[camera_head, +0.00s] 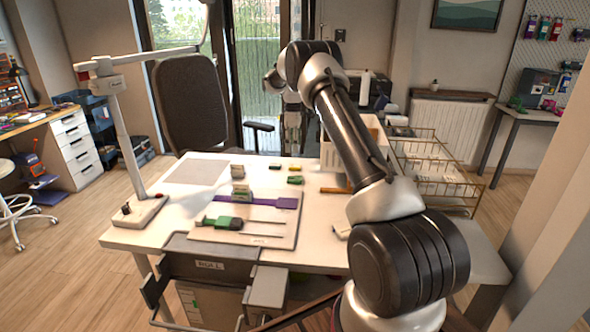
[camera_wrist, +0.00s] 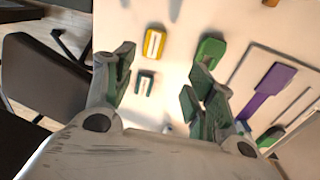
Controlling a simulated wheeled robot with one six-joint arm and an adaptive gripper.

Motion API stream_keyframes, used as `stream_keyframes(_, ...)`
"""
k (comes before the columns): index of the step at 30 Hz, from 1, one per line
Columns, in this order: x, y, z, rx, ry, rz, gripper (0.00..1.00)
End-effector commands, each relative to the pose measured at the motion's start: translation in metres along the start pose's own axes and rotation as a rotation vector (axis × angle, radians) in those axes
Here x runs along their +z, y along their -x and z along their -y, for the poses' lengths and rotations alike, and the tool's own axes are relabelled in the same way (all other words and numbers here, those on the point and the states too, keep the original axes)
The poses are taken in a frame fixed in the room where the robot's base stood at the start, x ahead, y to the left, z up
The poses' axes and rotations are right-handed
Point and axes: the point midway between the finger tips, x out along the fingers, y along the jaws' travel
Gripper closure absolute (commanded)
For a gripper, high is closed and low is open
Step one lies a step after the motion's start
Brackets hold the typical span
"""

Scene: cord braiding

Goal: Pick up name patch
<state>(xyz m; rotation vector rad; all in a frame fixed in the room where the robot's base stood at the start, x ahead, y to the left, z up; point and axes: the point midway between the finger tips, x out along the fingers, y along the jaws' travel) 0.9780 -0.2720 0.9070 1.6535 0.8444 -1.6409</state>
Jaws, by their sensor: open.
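Several small pieces lie on the white table beneath my gripper (camera_wrist: 162,64). A yellow piece with a white strip (camera_wrist: 153,43) and a smaller dark green piece with a white strip (camera_wrist: 145,83) show between my fingers in the wrist view. A plain green piece (camera_wrist: 210,48) lies by the right finger. In the head view, a yellow piece (camera_head: 295,168) and a green piece (camera_head: 295,180) lie behind the work board. I cannot tell which piece is the name patch; no lettering is readable. My gripper is open and empty, above the table.
The work board (camera_head: 285,239) holds a purple strap (camera_head: 275,202), a green-handled tool (camera_head: 222,222) and a small upright block (camera_head: 241,191). A lamp (camera_head: 120,140) stands left. A white bin (camera_head: 331,155) and wire basket (camera_head: 440,180) stand right. A chair (camera_head: 190,100) is behind.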

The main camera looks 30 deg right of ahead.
Motion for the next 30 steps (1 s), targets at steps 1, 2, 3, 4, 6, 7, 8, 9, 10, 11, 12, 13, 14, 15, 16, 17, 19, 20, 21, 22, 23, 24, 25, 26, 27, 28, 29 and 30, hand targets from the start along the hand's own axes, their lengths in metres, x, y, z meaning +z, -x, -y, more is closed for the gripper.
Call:
stream_keyframes(1,0.000,-0.009,-0.003,-0.004,0.010,0.002,0.45)
stream_keyframes(2,0.000,-0.014,-0.004,-0.006,0.016,0.003,0.45)
stream_keyframes(3,0.000,-0.018,-0.006,-0.007,0.021,0.004,0.45)
stream_keyframes(4,0.000,-0.022,-0.006,-0.008,0.024,0.004,0.45)
stream_keyframes(6,0.001,-0.031,-0.007,-0.009,0.026,0.004,0.45)
stream_keyframes(7,0.001,-0.035,-0.007,-0.010,0.027,0.005,0.45)
stream_keyframes(8,0.001,-0.038,-0.007,-0.010,0.027,0.005,0.45)
stream_keyframes(9,0.001,-0.043,-0.007,-0.010,0.026,0.005,0.45)
stream_keyframes(10,0.001,-0.045,-0.007,-0.009,0.026,0.004,0.45)
stream_keyframes(11,0.001,-0.048,-0.008,-0.009,0.026,0.004,0.45)
stream_keyframes(12,0.002,-0.051,-0.008,-0.009,0.026,0.004,0.45)
stream_keyframes(13,0.002,-0.054,-0.009,-0.009,0.025,0.004,0.45)
stream_keyframes(14,0.003,-0.058,-0.009,-0.009,0.025,0.005,0.45)
stream_keyframes(15,0.004,-0.063,-0.010,-0.010,0.025,0.005,0.45)
stream_keyframes(16,0.004,-0.068,-0.011,-0.011,0.025,0.005,0.45)
stream_keyframes(17,0.005,-0.073,-0.012,-0.011,0.024,0.005,0.45)
stream_keyframes(19,0.006,-0.084,-0.013,-0.010,0.025,0.005,0.45)
stream_keyframes(20,0.006,-0.089,-0.013,-0.010,0.025,0.005,0.45)
stream_keyframes(21,0.006,-0.093,-0.013,-0.011,0.025,0.005,0.45)
stream_keyframes(22,0.006,-0.096,-0.013,-0.010,0.025,0.005,0.45)
stream_keyframes(23,0.006,-0.097,-0.013,-0.009,0.025,0.004,0.45)
stream_keyframes(24,0.005,-0.098,-0.013,-0.008,0.025,0.004,0.45)
stream_keyframes(25,0.005,-0.098,-0.013,-0.008,0.025,0.004,0.45)
stream_keyframes(26,0.005,-0.097,-0.013,-0.008,0.025,0.004,0.45)
stream_keyframes(27,0.005,-0.097,-0.013,-0.008,0.025,0.004,0.45)
stream_keyframes(28,0.005,-0.097,-0.013,-0.008,0.025,0.004,0.45)
stream_keyframes(29,0.005,-0.097,-0.013,-0.008,0.025,0.004,0.46)
stream_keyframes(30,0.005,-0.097,-0.013,-0.008,0.025,0.004,0.54)
